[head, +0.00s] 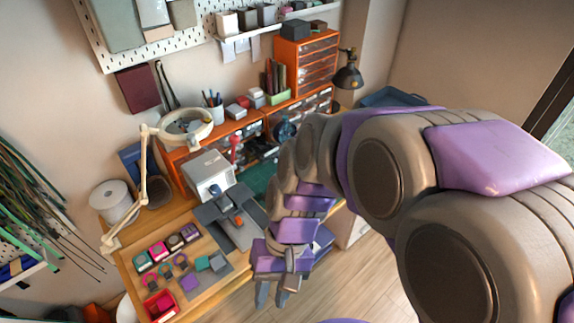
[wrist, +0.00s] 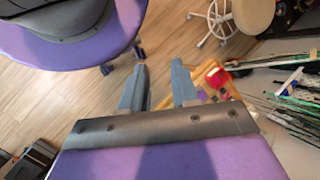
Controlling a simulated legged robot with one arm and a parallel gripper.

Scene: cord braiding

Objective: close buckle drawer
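My gripper (head: 271,298) hangs in front of the workbench's front edge, over the floor, with its fingers pointing down. In the wrist view my gripper (wrist: 160,70) has its two fingers apart with only floor between them. An orange drawer cabinet (head: 305,62) with several clear-fronted drawers stands at the back, far from my gripper. A dark blue-grey box-like thing (head: 323,241) shows just right of my gripper, partly hidden by my arm; I cannot tell whether it is an open drawer.
The wooden workbench (head: 205,246) holds a grey machine (head: 208,172), a ring lamp (head: 185,127), a white spool (head: 113,200) and a red bin (head: 160,304). Cords (head: 35,200) hang at the left. A stool (wrist: 253,14) stands on the floor. Floor right of the bench is open.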

